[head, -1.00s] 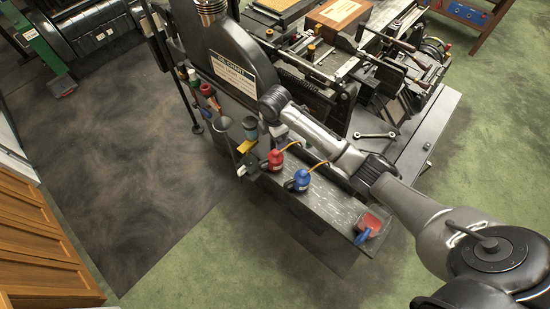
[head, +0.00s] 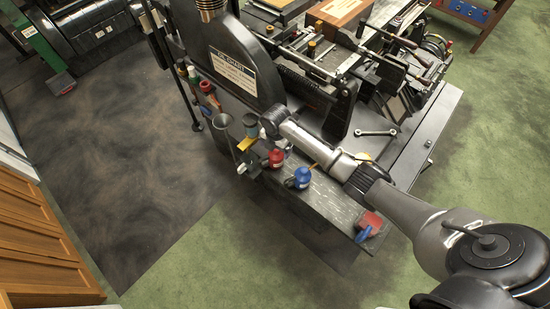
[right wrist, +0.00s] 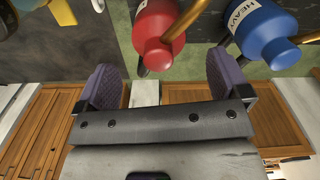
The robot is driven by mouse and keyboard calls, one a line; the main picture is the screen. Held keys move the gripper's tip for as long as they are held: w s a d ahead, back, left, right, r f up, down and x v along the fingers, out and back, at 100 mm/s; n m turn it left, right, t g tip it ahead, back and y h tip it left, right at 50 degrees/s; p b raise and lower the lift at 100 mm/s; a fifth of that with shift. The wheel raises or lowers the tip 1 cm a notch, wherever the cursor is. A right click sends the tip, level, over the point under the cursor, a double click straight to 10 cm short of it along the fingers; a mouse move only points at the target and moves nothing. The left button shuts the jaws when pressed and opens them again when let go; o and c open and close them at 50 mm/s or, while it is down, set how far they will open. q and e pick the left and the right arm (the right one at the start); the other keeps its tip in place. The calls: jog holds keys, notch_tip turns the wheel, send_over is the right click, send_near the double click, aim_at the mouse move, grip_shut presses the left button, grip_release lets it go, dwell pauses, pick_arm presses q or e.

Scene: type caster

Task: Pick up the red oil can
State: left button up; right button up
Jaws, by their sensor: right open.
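The red oil can (head: 276,158) stands on the shelf along the machine's front side, in the middle of the head view. In the right wrist view the red oil can (right wrist: 160,30) is at the top centre, with its rounded end towards me and a brass-coloured spout beside it. My right gripper (right wrist: 163,78) is open and empty, its two dark purple pads spread apart. The can lies beyond the gap between the pads, apart from them. In the head view my right wrist hangs just behind the can, and the fingers are mostly hidden. My left gripper is not in view.
A blue oil can (head: 302,179), labelled HEAVY in the wrist view, stands close to the right of the red one. A funnel (head: 222,121) and several small items sit to the left. The machine rises behind.

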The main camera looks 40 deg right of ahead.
aim_at(276, 154)
jog(key=shift+d+f+b, duration=0.15)
jog(key=shift+f+b, duration=0.15)
jog(key=shift+f, duration=2.4)
jog(key=shift+c, duration=0.2)
jog(key=c, duration=1)
